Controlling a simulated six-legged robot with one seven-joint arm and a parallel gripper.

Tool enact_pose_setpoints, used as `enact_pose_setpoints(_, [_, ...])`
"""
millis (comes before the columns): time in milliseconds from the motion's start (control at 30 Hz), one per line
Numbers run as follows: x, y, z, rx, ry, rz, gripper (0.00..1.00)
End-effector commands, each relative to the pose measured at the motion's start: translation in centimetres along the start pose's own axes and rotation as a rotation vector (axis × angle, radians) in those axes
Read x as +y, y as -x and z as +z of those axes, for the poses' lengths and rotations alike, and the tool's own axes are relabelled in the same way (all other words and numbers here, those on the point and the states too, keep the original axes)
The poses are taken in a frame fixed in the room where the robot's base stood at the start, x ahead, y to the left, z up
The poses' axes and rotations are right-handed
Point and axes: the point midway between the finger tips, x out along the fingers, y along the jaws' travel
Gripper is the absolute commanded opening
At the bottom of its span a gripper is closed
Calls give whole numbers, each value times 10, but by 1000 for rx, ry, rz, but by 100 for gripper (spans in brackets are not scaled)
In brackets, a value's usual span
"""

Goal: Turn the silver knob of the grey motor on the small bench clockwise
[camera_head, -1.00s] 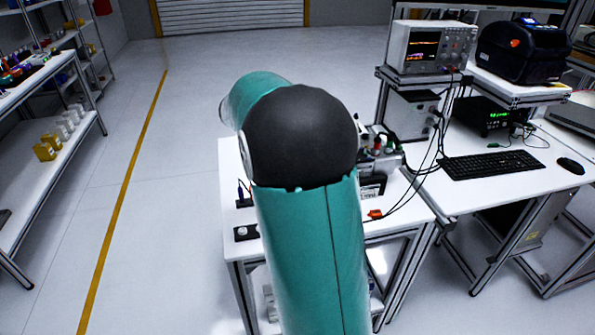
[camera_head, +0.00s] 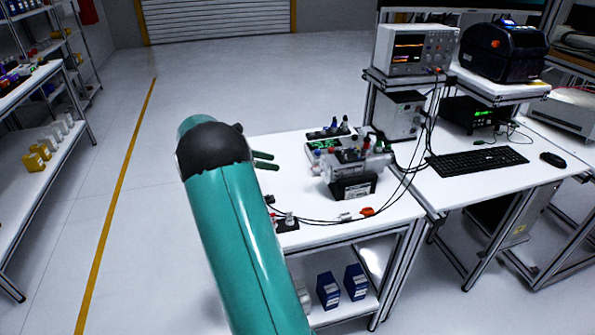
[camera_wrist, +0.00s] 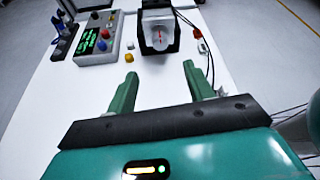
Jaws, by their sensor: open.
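The grey motor (camera_head: 345,173) sits in a black stand on the small white bench (camera_head: 395,208), right of my gripper (camera_head: 275,161). In the wrist view the motor stand (camera_wrist: 175,42) is at top centre, beyond my fingertips. The silver knob (camera_wrist: 159,38) faces my gripper there and carries a red mark. My gripper (camera_wrist: 160,77) is open and empty, its two green fingers spread wide above the bench top. A clear gap lies between the fingertips and the knob. In the head view I cannot make out the knob clearly.
A grey control box (camera_wrist: 98,42) with a green display and coloured knobs stands left of the motor in the wrist view. Cables with a red connector (camera_head: 367,212) run across the bench. A desk with an oscilloscope (camera_head: 415,48) adjoins on the right.

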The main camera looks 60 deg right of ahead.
Motion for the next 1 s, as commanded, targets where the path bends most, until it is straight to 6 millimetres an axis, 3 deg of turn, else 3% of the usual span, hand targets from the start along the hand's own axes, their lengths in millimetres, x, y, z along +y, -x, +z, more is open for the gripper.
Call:
enact_pose_setpoints(167, [-1, -20, 3, -2, -1, -12, 52])
enact_pose_setpoints(700, [-3, -119, 2, 0, -2, -13, 52])
enact_pose_setpoints(1000, [-2, -142, 1, 0, -2, -8, 52])
